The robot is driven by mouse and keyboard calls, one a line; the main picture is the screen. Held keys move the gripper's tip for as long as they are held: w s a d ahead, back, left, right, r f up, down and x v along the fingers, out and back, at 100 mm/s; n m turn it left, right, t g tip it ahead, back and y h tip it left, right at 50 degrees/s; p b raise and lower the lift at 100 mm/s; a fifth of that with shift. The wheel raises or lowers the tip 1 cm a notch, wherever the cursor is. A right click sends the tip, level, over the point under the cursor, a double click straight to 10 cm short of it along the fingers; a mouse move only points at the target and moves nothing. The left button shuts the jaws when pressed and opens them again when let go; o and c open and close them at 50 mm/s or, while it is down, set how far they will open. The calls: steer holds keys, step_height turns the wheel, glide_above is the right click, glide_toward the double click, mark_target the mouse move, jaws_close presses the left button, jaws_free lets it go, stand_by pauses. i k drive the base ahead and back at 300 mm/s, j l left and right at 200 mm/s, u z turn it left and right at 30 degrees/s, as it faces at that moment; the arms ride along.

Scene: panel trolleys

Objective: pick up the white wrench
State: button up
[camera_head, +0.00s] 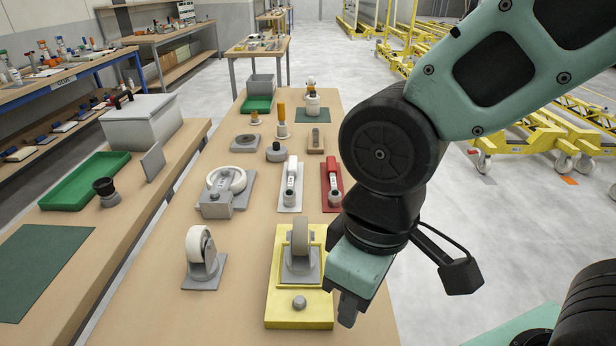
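A slim white tool (291,181), which looks like the white wrench, lies lengthwise on a pale plate in the middle of the table. A similar pale tool (333,183) lies on a red plate (326,172) to its right. My gripper (348,311) points down over the table's right front, nearer to me than both tools and right of the yellow block. Its fingers show only as one dark grey shape, so I cannot tell whether it is open or shut. I see nothing clearly held in it. Part of the red plate is close beside my arm.
A yellow block (283,322) with an upright caster (300,237) stands just left of my gripper. Another caster (201,253) and a grey-white wheel assembly (225,188) stand further left. Several knobbed parts stand behind the tools. Bare tabletop (250,226) lies between the casters.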

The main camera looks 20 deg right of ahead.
mark_target(289, 195)
steer(key=k+l+u, duration=0.1)
steer(key=l, duration=0.4)
steer(key=l+u, duration=0.1)
steer(key=l, duration=0.35)
steer(key=k+l+u, duration=0.1)
steer(key=l, duration=0.35)
steer(key=i+l+u, duration=0.15)
steer(key=l, duration=0.3)
steer(key=l+u, duration=0.15)
steer(key=l, duration=0.25)
steer(key=i+l+u, duration=0.2)
steer(key=l, duration=0.25)
steer(key=i+l+u, duration=0.2)
steer(key=i, duration=0.25)
steer(key=i+l+u, duration=0.2)
steer(key=i, duration=0.65)
steer(key=l+u, duration=0.05)
